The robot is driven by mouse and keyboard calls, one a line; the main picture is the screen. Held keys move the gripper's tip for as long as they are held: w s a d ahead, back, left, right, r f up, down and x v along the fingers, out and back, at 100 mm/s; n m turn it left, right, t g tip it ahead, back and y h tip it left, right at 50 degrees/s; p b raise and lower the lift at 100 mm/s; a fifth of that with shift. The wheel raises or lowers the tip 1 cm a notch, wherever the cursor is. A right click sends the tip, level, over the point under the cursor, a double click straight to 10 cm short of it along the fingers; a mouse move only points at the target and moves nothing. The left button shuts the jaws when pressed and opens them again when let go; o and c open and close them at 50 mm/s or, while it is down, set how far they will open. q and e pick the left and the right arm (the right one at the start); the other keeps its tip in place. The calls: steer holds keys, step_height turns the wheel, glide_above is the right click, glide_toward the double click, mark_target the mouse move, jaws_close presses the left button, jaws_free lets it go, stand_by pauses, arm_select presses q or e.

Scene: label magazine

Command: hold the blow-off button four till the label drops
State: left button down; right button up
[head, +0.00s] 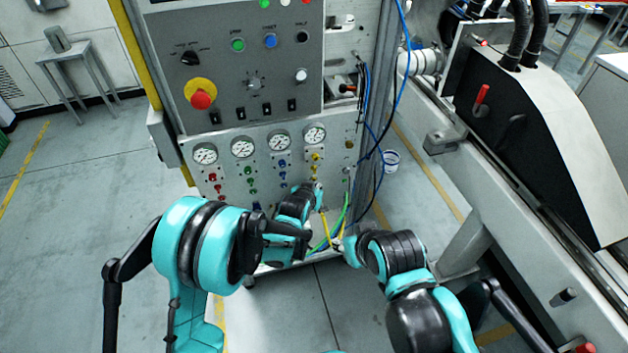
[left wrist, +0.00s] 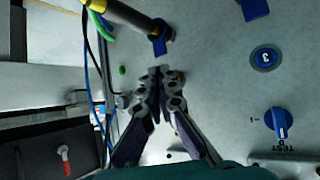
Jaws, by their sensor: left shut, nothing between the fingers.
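My left gripper (head: 319,187) is at the lower part of the grey panel, below the gauges. In the left wrist view its fingers (left wrist: 160,78) are shut and empty, tips close to the panel face; whether they touch it I cannot tell. A round blue button (left wrist: 265,57), marked with what looks like a 3, sits to the right of the fingertips. I cannot make out button four or any label; the fingers and arm hide part of the panel. My right gripper (head: 338,243) is low in front of the panel, too small to tell its state.
Gauges (head: 279,140) and coloured valves sit above my left gripper. In the left wrist view a blue rotary switch (left wrist: 280,125) and a black-and-yellow fitting (left wrist: 145,20) flank the fingers. Green and yellow hoses (head: 340,219) hang between my grippers. A black machine cover (head: 545,130) stands right.

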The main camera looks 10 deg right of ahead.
arm_select(q)
steer(key=shift+w, duration=0.25)
steer(key=shift+w, duration=0.4)
stand_by(0.6)
stand_by(1.5)
steer(key=shift+s, duration=0.8)
steer(key=shift+s, duration=2.55)
